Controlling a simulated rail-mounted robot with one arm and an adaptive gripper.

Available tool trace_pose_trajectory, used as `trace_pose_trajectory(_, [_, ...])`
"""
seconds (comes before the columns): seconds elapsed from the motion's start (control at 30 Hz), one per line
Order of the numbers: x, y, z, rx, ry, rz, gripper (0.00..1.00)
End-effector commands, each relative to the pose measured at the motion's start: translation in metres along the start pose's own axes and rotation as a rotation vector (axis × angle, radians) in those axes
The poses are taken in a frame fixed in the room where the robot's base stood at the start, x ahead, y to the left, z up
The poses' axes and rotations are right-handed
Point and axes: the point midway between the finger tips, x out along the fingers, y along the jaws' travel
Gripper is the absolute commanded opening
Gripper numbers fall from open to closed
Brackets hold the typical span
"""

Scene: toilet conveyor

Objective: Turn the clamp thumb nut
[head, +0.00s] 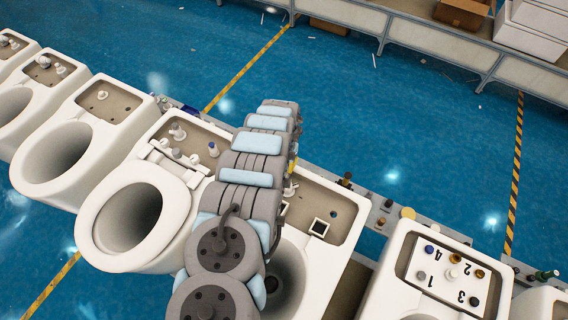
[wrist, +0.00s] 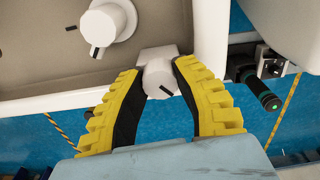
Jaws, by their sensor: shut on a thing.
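The clamp thumb nut (wrist: 161,80) is a small white knob with a dark line on its face. It sits below a white clamp block (wrist: 154,54) at the rim of a toilet. My gripper (wrist: 158,72) has yellow and black fingers, one on each side of the nut, and is shut on it. In the head view my arm hides most of the gripper; only a bit of yellow (head: 292,165) shows beside the arm, over the toilet's back deck. The nut cannot be made out in that view.
A larger white knob (wrist: 107,26) with a black mark stands on the beige deck close to the left finger. A black-and-green cylinder (wrist: 262,95) is at the right. Toilets stand in a row on the conveyor, including one with a numbered panel (head: 451,272). Blue floor lies beyond.

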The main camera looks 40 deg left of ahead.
Motion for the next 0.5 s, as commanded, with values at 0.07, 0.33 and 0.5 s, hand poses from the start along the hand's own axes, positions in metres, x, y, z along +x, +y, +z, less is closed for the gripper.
trace_pose_trajectory(0.07, [0.0, 0.0019, 0.0001, -0.07, -0.002, 0.0, 0.0])
trace_pose_trajectory(0.33, [0.0006, 0.0023, -0.0006, -0.326, -0.001, 0.0, 0.0])
trace_pose_trajectory(0.5, [0.0013, 0.0017, -0.0005, -0.488, 0.0, 0.0, 0.0])
